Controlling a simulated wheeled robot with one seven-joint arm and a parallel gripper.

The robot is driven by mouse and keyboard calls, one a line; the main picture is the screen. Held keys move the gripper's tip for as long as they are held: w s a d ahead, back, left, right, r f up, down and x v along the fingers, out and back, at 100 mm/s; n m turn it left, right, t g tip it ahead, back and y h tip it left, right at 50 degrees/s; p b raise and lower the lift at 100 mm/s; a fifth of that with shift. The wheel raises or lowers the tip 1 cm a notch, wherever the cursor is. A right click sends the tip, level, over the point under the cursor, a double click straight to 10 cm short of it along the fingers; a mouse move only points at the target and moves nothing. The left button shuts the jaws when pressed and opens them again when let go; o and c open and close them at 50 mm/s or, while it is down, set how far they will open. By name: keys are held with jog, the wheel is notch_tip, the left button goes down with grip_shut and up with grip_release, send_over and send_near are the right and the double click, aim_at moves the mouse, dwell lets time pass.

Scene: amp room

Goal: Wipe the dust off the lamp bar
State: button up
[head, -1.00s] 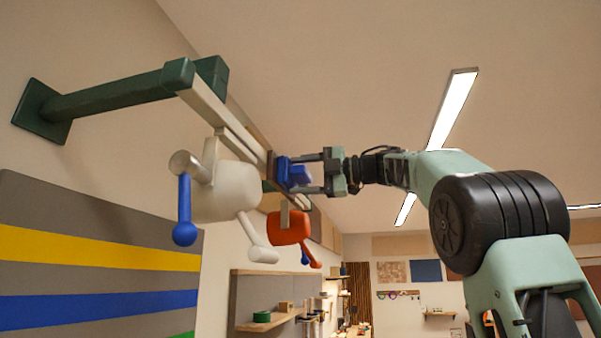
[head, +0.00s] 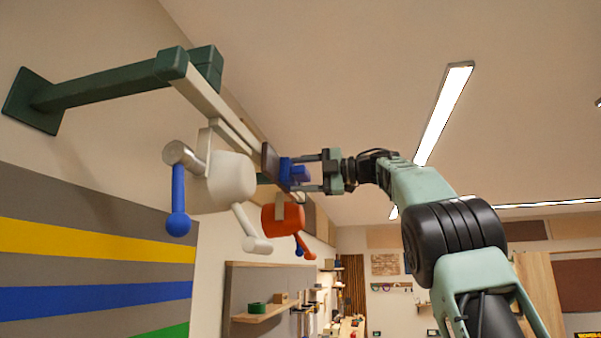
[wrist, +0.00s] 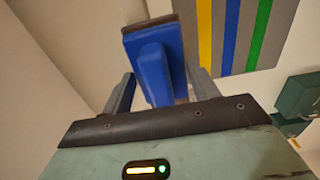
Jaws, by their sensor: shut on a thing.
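The lamp bar (head: 215,104) is a pale beam running back from a dark green wall bracket (head: 110,82). A white lamp (head: 230,182) and an orange lamp (head: 283,219) hang under it. My gripper (head: 308,172) is shut on a blue wiping pad (head: 288,170) with a dark face. The dark face is at the bar's right side, between the two lamps; I cannot tell whether it touches. In the wrist view the blue pad (wrist: 155,50) sits between both fingers (wrist: 162,95). Dust on the bar cannot be made out clearly.
A striped grey panel (head: 90,270) is on the left wall. A shelf (head: 265,312) with small items is farther back. Long ceiling lights (head: 445,108) are above right. The space right of the bar holds only my arm.

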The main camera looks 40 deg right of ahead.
aim_at(305, 169)
jog(key=shift+w+d, duration=0.4)
jog(key=shift+d, duration=0.05)
jog(key=shift+s+a+f+b, duration=0.1)
jog(key=shift+s+a+b, duration=0.7)
jog(key=shift+a, duration=0.2)
jog(key=shift+s+a+b, duration=0.7)
jog(key=shift+a+b, duration=0.1)
jog(key=shift+a, duration=0.15)
jog(key=shift+s+a+b, duration=0.65)
jog(key=shift+s+a, duration=0.15)
jog(key=shift+a, duration=0.2)
jog(key=shift+s+a+b, duration=0.7)
jog(key=shift+s+a, duration=0.05)
jog(key=shift+a, duration=0.25)
jog(key=shift+s+a+b, duration=0.65)
jog(key=shift+s+a, duration=0.15)
jog(key=shift+a, duration=0.2)
jog(key=shift+s+d, duration=0.1)
jog(key=shift+v, duration=2.85)
jog(key=shift+s+d, duration=0.1)
jog(key=v, duration=0.2)
jog(key=shift+s+d+p, duration=0.2)
jog(key=shift+s+p, duration=0.05)
jog(key=shift+p, duration=0.05)
